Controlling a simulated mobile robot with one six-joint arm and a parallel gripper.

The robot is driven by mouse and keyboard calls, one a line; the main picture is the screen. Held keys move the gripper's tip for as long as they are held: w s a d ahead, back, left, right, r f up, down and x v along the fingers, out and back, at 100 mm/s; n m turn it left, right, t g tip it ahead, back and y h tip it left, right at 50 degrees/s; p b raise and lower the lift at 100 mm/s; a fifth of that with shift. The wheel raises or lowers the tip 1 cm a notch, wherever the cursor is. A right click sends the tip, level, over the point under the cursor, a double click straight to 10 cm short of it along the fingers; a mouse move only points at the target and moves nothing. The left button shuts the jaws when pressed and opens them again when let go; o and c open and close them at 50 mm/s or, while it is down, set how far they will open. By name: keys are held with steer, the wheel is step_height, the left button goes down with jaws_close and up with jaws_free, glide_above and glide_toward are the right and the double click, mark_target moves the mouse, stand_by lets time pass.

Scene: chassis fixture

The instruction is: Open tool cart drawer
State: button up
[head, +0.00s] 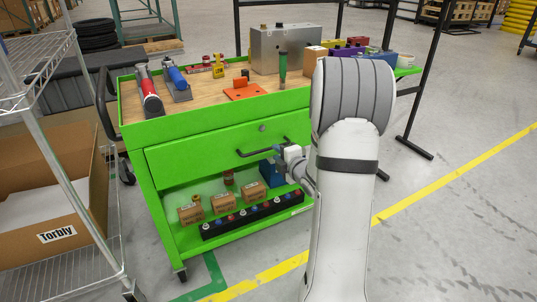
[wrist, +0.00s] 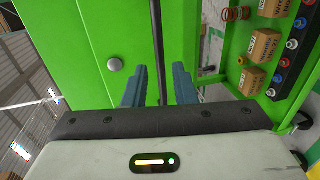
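The green tool cart (head: 132,108) stands in front of me. Its drawer (head: 190,156) has a green front that looks closed, with a round lock (head: 262,127), also visible in the wrist view (wrist: 115,65). A black bar handle (head: 247,153) crosses the drawer front. My gripper (head: 279,154) is at the right part of the handle, partly hidden by my arm. In the wrist view, the handle (wrist: 157,30) runs between the two blue-grey fingers of my gripper (wrist: 159,72). The fingers are apart, with gaps beside the bar.
Tools and a metal box (head: 280,50) lie on the cart top. The lower shelf holds small cartons (head: 223,202) and a black strip of colored parts (head: 250,216). A wire rack (head: 45,150) with a carton stands left.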

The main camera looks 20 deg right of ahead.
mark_target(270, 148)
steer(key=b+x, duration=0.1)
steer(key=x, duration=0.4)
steer(key=shift+w, duration=0.4)
steer(key=shift+c, duration=0.5)
jaws_close()
